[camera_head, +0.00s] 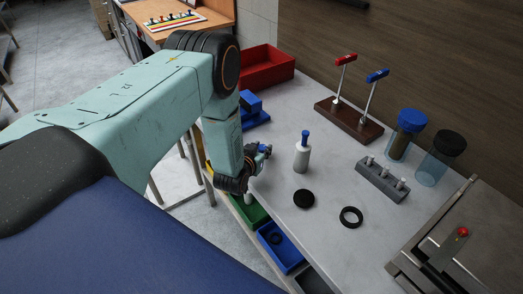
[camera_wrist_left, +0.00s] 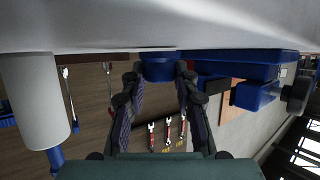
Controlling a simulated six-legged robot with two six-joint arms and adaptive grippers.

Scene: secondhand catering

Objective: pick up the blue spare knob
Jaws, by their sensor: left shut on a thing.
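The blue spare knob (camera_wrist_left: 158,68) sits between the fingertips of my left gripper in the left wrist view. My left gripper (camera_wrist_left: 159,80) is shut on it, with one finger on each side. In the head view my left gripper (camera_head: 262,153) is low over the left edge of the grey counter (camera_head: 330,170), and a small part of the blue knob (camera_head: 267,147) seems to show at its tips. I cannot tell whether the knob still touches the counter. My right gripper is not in view.
A white bottle with a blue top (camera_head: 302,157) stands just right of the gripper. A blue fixture (camera_head: 252,104) and a red bin (camera_head: 266,69) are behind it. A black disc (camera_head: 304,198) and ring (camera_head: 351,217) lie in front.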

